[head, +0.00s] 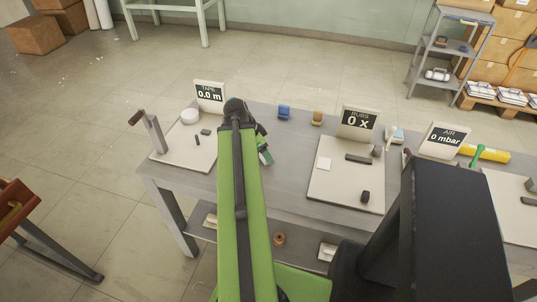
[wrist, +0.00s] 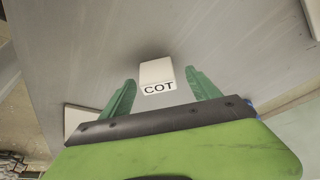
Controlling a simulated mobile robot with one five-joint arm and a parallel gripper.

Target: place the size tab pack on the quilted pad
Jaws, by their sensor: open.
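A small white block with a dark "COT" label, which looks like the size tab pack (wrist: 157,71), stands on the grey table top in the wrist view. My gripper (wrist: 160,78) is open, with one green finger on each side of the pack and gaps showing between. In the head view my gripper (head: 264,155) is over the table between the left and middle boards, mostly behind my green arm. The pack cannot be made out there. A small white square (head: 324,163) on the middle board may be the quilted pad; I cannot tell its texture.
The grey table (head: 285,190) has a left board (head: 180,160) with a "TAPE 0.0 m" sign and a middle board (head: 335,190) with a "RUBS 0 x" sign. A blue object (head: 284,112) and a brown object (head: 317,118) stand at the back edge. An "AIR" sign (head: 444,140) stands right.

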